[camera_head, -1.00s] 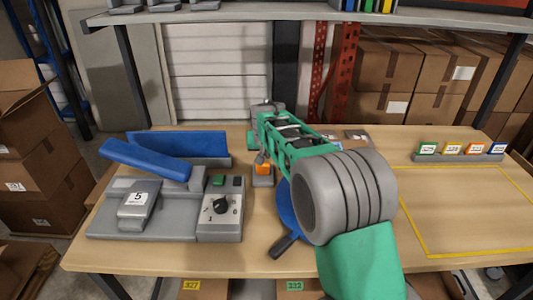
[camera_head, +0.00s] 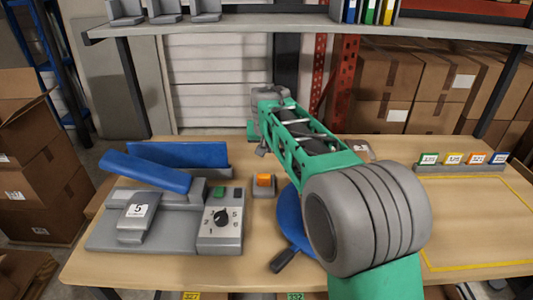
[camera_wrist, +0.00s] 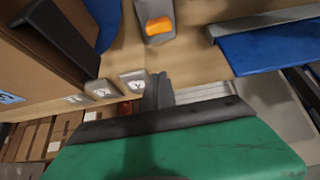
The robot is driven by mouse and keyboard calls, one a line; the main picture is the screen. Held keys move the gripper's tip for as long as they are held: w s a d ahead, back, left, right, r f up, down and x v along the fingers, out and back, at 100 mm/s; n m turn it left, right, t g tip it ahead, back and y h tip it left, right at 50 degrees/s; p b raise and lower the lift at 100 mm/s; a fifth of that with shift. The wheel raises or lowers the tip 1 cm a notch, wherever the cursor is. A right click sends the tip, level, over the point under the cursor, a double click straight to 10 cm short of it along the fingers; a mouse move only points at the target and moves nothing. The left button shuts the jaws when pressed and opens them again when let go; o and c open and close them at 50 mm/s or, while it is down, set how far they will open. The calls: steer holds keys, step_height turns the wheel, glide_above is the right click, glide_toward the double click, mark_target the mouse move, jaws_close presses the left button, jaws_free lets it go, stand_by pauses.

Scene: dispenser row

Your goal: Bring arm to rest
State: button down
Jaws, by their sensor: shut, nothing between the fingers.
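My green and grey arm reaches over the wooden table from the lower right. My gripper shows in the wrist view (camera_wrist: 157,92) as dark fingers closed together with nothing between them. In the head view the far end of the arm is raised above the table's back edge, and its fingers are mostly hidden. A grey block with an orange top (camera_head: 264,181) stands on the table below the arm's end, apart from it. It also shows in the wrist view (camera_wrist: 158,24).
A grey device with a dial (camera_head: 221,218) and a blue trough (camera_head: 178,153) stand on the left. A blue round thing with a dark handle (camera_head: 291,226) is partly behind my arm. Numbered colored tags (camera_head: 462,158) stand at right by a yellow-outlined area. A shelf (camera_head: 230,30) spans the back.

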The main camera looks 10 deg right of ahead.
steer(key=shift+s+a+r, duration=0.15)
steer(key=shift+s+r, duration=0.2)
steer(key=shift+r, duration=0.05)
steer(key=s+f+n+g+p, duration=0.1)
steer(key=s+f, duration=0.2)
steer(key=s, duration=1.2)
steer(key=s+f+n+g+y+p, duration=0.1)
steer(key=s+f+g, duration=0.1)
steer(key=s, duration=1.4)
steer(key=shift+s+f+p, duration=0.2)
steer(key=shift+f+p, duration=0.1)
steer(key=shift+f, duration=0.5)
